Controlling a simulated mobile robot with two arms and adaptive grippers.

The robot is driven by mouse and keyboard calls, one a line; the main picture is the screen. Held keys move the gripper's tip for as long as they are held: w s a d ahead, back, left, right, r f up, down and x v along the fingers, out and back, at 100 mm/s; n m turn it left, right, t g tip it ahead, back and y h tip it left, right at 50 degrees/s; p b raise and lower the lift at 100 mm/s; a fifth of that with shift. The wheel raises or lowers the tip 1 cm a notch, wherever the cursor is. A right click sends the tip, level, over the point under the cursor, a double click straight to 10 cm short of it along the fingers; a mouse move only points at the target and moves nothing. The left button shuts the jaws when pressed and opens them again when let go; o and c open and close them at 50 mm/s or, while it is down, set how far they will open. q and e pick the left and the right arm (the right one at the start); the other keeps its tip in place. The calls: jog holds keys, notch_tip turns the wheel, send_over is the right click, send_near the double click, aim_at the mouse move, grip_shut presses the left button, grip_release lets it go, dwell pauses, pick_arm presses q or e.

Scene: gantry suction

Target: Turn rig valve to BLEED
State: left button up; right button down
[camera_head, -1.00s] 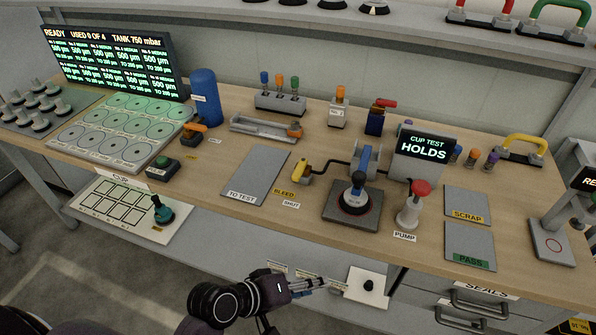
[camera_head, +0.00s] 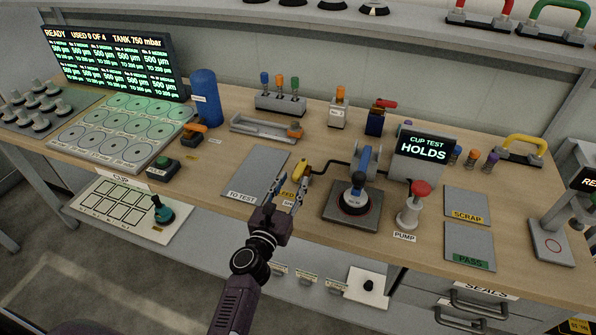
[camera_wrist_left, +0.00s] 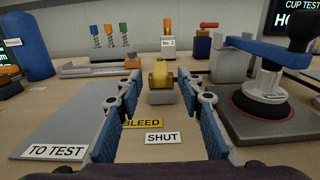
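The rig valve (camera_head: 301,170) has a yellow handle on a small grey body, and a dark hose runs from it to the right. In the left wrist view the yellow handle (camera_wrist_left: 160,74) stands centred ahead. A yellow BLEED label (camera_head: 287,193) and a white SHUT label (camera_wrist_left: 161,138) lie on the bench in front of it, BLEED further left. My left gripper (camera_head: 286,185) is open, with its blue-padded fingers (camera_wrist_left: 161,95) either side of the line to the valve. The handle appears beyond the fingertips, and I see no contact. My right gripper is not in view.
A grey TO TEST plate (camera_head: 256,172) lies left of the valve. A cup test stand (camera_head: 357,182) with a blue lever stands close on the right, beside a display (camera_head: 424,148) reading HOLDS. A red-knobbed pump (camera_head: 413,205) stands further right.

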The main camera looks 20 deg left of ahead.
aim_at(300, 170)
pick_arm(q)
jog(key=w, duration=0.5)
jog(key=shift+d, duration=0.1)
grip_shut()
dwell(0.3)
